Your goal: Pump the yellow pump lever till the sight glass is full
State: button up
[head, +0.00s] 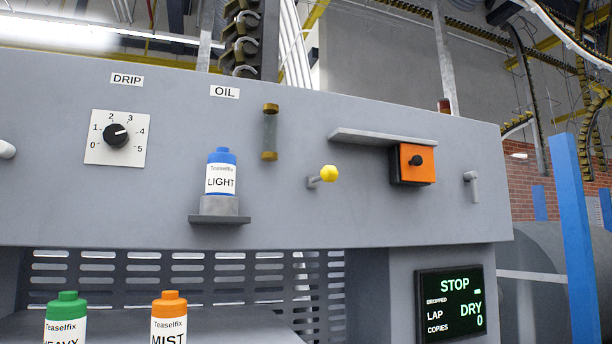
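The yellow pump lever (328,173) is a yellow knob on a short grey stub, sticking out of the grey machine panel (290,215) right of centre in the head view. A blue-capped bottle marked LIGHT (221,173) stands upright on a small grey holder (219,219) left of the lever. My gripper is not in view.
A grey ledge (375,137) juts out above an orange box with a black knob (416,162), right of the lever. A DRIP dial (116,136) is at left. Green-capped (66,318) and orange-capped (168,318) bottles stand below. A screen (451,304) reads STOP, LAP DRY, COPIES 0.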

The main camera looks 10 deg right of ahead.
aim_at(329, 173)
jog(key=u, duration=0.45)
jog(key=k, duration=1.2)
jog(key=z, duration=0.6)
jog(key=i, duration=1)
jog(key=z, duration=0.05)
